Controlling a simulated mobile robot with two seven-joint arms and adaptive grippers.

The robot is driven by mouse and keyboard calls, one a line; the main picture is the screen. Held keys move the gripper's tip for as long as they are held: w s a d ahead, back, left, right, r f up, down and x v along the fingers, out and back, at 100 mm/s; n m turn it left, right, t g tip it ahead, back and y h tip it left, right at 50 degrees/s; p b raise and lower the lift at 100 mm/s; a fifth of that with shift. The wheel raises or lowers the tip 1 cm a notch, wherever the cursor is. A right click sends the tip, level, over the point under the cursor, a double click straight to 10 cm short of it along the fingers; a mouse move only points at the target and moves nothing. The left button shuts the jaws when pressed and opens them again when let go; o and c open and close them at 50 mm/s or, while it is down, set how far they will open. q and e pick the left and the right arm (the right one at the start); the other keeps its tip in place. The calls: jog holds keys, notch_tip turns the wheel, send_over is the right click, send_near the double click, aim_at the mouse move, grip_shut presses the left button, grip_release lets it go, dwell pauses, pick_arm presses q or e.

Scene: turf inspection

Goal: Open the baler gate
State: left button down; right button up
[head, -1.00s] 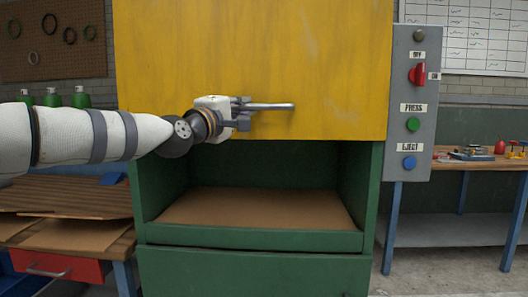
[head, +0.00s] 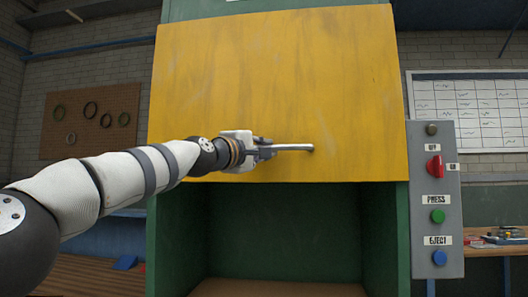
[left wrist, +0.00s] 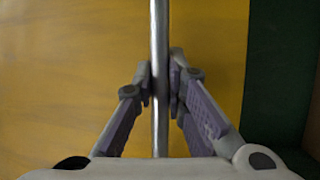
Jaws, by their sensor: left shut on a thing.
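The yellow baler gate (head: 300,80) stands raised in the green baler frame (head: 381,235), with an open chamber below its lower edge. A metal handle bar (head: 292,147) sits near the gate's bottom. My left gripper (head: 264,148) is shut on the handle, its arm reaching in from the left. In the left wrist view, the handle (left wrist: 160,35) runs between the fingers of my left gripper (left wrist: 159,82), in front of the yellow gate (left wrist: 70,60). My right gripper is not in view.
A grey control box (head: 448,215) with a red switch (head: 434,167), a green button (head: 437,216) and a blue button (head: 439,258) stands right of the gate. A bench with small items (head: 505,236) is at the far right. A pegboard (head: 90,120) hangs at the left.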

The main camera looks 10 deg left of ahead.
pick_arm(q)
jog(key=c, duration=1.6)
grip_release()
jog(key=shift+s, duration=0.1)
jog(key=shift+s+a, duration=0.1)
jog(key=shift+s, duration=0.15)
jog(key=v, duration=1.1)
jog(key=shift+f, duration=0.2)
jog(key=shift+s+a, duration=0.1)
